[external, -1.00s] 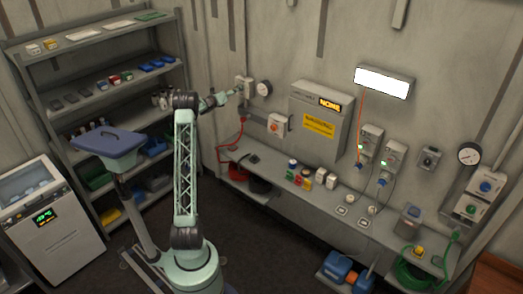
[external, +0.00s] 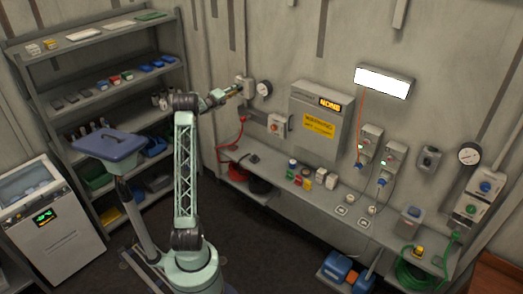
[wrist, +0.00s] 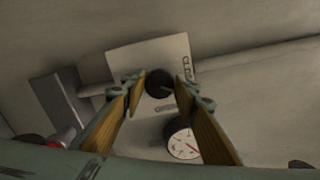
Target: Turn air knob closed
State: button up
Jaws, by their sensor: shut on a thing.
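The air knob is a round black knob (wrist: 158,83) on a pale wall plate (wrist: 182,46) in the wrist view. My gripper (wrist: 160,80) has one finger on each side of it and is shut on it. A white dial gauge (wrist: 183,146) with a red needle is just below the plate. In the external view my gripper (external: 237,90) reaches to the small wall box (external: 247,82), beside the round gauge (external: 264,88). The knob itself is hidden there by the gripper.
A grey cabinet (external: 318,130) with a yellow warning label and a box with an orange-red knob (external: 278,125) are on the wall to the right. A shelf (external: 110,88) stands on the left. A wall bench (external: 330,205) holds several small items below.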

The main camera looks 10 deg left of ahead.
jog(key=n+p, duration=0.2)
jog(key=n, duration=0.4)
dwell(0.3)
jog(key=shift+n, duration=0.3)
jog(key=o, duration=0.8)
jog(key=shift+f, duration=0.1)
jog(key=shift+o, duration=0.2)
jog(key=v, duration=1.2)
